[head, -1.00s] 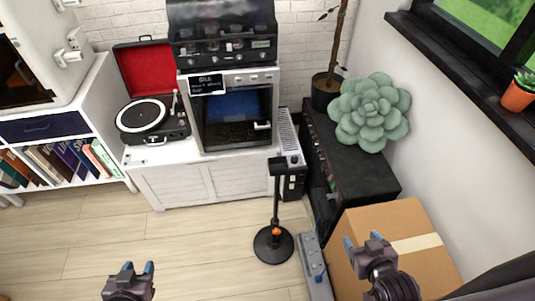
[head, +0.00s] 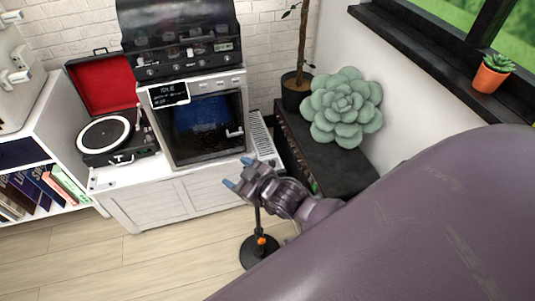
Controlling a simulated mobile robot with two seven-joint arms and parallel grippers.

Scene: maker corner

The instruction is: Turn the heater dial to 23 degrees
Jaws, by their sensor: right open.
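The heater (head: 262,137) is a narrow white unit with a slatted top, squeezed between the white cabinet and the black shelf unit. Only its upper part shows; I cannot make out its dial, and my right gripper and wrist cover its lower front. My right gripper (head: 238,173) is open, with blue fingertips pointing left and nothing seen between them. In the picture it lies just below and left of the heater; I cannot tell the distance between them. My left gripper is not in view.
A black floor stand (head: 257,252) rises below my right gripper. The oven (head: 205,128) and record player (head: 107,138) sit on the white cabinet (head: 150,205). A succulent (head: 341,107) tops the black shelf unit (head: 345,172). My right arm hides the lower right. The floor at lower left is clear.

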